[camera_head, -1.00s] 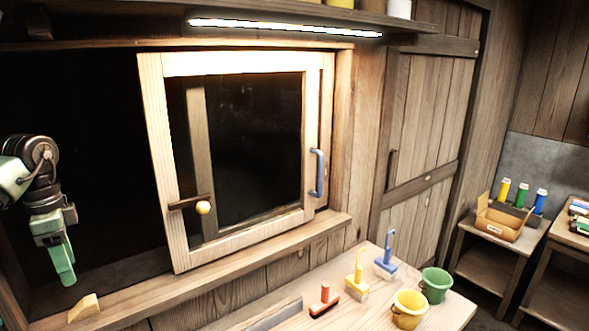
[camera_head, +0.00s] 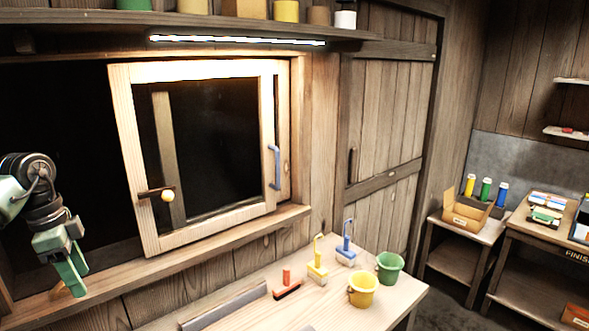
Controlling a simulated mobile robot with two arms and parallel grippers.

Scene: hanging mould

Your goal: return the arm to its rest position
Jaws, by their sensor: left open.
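My left gripper (camera_head: 74,276) shows at the lower left, with green fingers pointing down and apart, holding nothing that I can see. It hangs in front of the left end of the window sill, to the left of the wooden window sash (camera_head: 135,165). The gripper is apart from the sash. My right gripper is not in view.
A workbench (camera_head: 320,313) below the sill holds a yellow bucket (camera_head: 363,290), a green bucket (camera_head: 390,266) and several brushes. A shelf (camera_head: 250,25) with containers runs above the window. Side tables stand at the right, one with a cardboard box (camera_head: 466,212).

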